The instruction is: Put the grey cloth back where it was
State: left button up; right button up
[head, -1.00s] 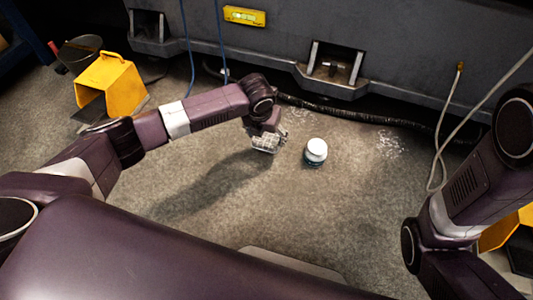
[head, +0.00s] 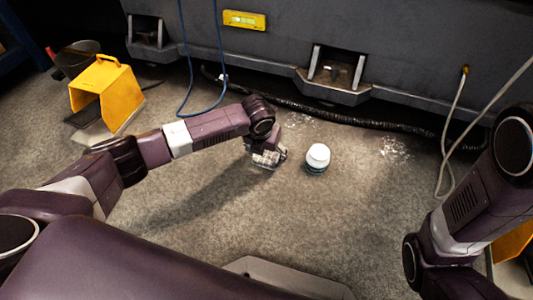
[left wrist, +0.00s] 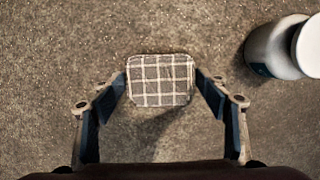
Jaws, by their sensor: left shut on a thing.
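The grey cloth (left wrist: 160,80) is a small folded pad with a pale checked pattern. In the left wrist view it sits between the two fingers of my left gripper (left wrist: 161,88), which is shut on it. In the head view the left gripper (head: 266,158) is over the floor, left of a white-topped jar (head: 318,156), with the cloth only partly visible there. A shadow lies under the arm, so the gripper appears above the floor. My right arm shows at the right edge of the head view, but its gripper is out of frame.
The jar also shows at the upper right in the left wrist view (left wrist: 275,48). A grey machine base (head: 420,65) runs along the back, with a black hose (head: 330,116) at its foot. A yellow foot-pedal guard (head: 107,92) stands left. The floor (head: 200,235) in front is bare.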

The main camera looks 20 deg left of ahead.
aim_at(264, 162)
pick_arm(q)
jog(key=o, duration=1.1)
jog(key=shift+f, duration=0.1)
jog(key=shift+o, duration=0.2)
jog(key=shift+r, duration=0.3)
jog(key=p+v, duration=0.9)
jog(key=v, duration=0.2)
jog(key=shift+r, duration=0.3)
jog(key=shift+s, duration=0.15)
